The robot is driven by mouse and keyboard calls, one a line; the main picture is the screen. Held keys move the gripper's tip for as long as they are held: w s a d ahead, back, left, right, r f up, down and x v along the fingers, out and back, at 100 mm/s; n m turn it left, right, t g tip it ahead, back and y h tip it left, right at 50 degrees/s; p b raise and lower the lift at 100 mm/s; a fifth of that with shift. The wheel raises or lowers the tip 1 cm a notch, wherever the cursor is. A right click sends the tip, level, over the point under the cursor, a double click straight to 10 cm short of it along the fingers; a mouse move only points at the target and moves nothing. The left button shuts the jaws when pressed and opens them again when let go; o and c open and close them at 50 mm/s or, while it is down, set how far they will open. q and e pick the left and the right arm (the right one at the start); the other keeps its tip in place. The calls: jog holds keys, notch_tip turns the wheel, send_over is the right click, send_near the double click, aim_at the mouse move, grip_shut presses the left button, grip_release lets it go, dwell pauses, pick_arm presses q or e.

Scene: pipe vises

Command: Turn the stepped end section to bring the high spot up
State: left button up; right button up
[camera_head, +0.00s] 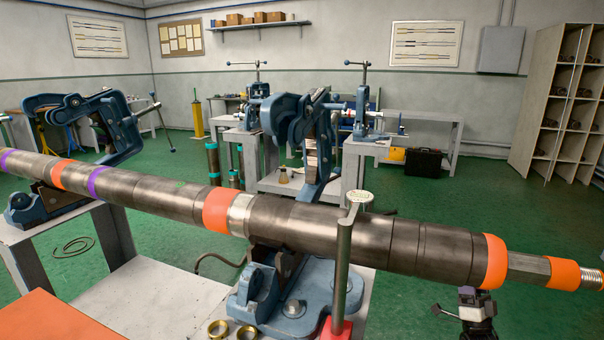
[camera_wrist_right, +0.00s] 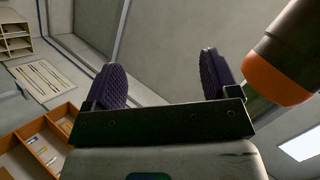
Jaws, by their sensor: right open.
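The stepped end section (camera_head: 445,253) is the right part of a long dark pipe string. Past an orange band (camera_head: 495,262) it steps down to a narrower bar (camera_head: 528,268), another orange band and a threaded tip (camera_head: 592,278). No high spot can be made out on it. My right gripper (camera_head: 470,308) is below the end section near the step, apart from it. In the right wrist view its purple-padded fingers (camera_wrist_right: 168,80) are open with nothing between them, and the banded pipe end (camera_wrist_right: 283,82) is at upper right. My left gripper is not in view.
A blue vise (camera_head: 285,290) stands under the string, its upper arm (camera_head: 290,118) swung up behind. A post with a round top (camera_head: 343,255) stands in front. Another open blue vise (camera_head: 115,125) is at left. Brass rings (camera_head: 218,328) lie on the bench. Right of the bench is open floor.

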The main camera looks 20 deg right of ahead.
jog(key=w+a+n+g+y, duration=0.3)
jog(key=w+a+n+g, duration=0.2)
jog(key=w+n+g, duration=0.3)
jog(key=s+a+r+n+g+y+p, duration=0.15)
jog(key=s+a+n+g+p, duration=0.4)
jog(key=a, duration=0.75)
jog(key=s+a+r+g+y+p, duration=0.2)
jog(key=s+a+r+g+p, duration=0.1)
jog(key=s+a+p, duration=0.75)
jog(key=s+a+r+g+y+p, duration=0.1)
jog(key=s+a+r+g+p, duration=0.45)
jog(key=s, duration=0.85)
jog(key=s+a+g+y+p, duration=0.1)
jog(key=s+a+p, duration=0.1)
jog(key=s+p, duration=0.5)
jog(key=s+a+g+p, duration=0.1)
jog(key=s+a+p, duration=0.3)
jog(key=s, duration=0.6)
notch_tip(320, 180, up, 36)
jog(key=d+p, duration=0.1)
jog(key=p, duration=3.7)
jog(key=shift+d+r, duration=0.15)
